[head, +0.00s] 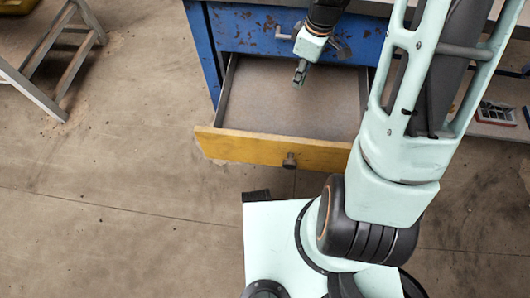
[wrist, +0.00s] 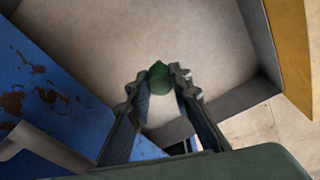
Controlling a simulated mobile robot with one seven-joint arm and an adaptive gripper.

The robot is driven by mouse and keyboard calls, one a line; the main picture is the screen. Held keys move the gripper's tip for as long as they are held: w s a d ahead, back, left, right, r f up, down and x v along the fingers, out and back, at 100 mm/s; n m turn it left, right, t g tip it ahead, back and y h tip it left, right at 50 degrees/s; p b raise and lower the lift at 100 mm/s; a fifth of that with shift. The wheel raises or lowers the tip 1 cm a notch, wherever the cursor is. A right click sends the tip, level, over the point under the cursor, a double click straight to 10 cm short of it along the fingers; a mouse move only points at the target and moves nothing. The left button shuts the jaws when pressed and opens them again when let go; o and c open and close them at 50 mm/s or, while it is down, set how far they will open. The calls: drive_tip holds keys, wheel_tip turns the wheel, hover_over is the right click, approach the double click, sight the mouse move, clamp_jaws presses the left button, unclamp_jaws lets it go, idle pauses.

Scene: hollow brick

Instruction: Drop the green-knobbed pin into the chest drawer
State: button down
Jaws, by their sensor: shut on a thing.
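The green-knobbed pin shows in the wrist view as a green knob (wrist: 159,76) between my fingertips; the rest of the pin is hidden or too small to make out. My gripper (head: 300,76) is shut on it, over the open drawer in the head view. The chest drawer (head: 262,150) is pulled out of the blue chest (head: 262,32). It has a yellow front with a dark round knob and a pale bare floor. In the wrist view the drawer floor (wrist: 95,35) lies below the fingertips, and the drawer looks empty.
A second blue drawer front sits above the open drawer, with a metal handle (head: 284,35). A metal trestle (head: 62,62) stands at the left. A small framed object (head: 495,114) lies at the right. The concrete floor left of the drawer is clear.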

drive_tip(key=c, duration=1.7)
unclamp_jaws()
drive_tip(key=shift+r, duration=0.1)
drive_tip(key=r, duration=0.8)
drive_tip(key=d+r, duration=0.1)
drive_tip(key=r, duration=0.3)
drive_tip(key=shift+s+d, duration=0.1)
drive_tip(key=shift+s, duration=0.3)
drive_tip(key=shift+d+f, duration=0.1)
drive_tip(key=shift+f, duration=0.05)
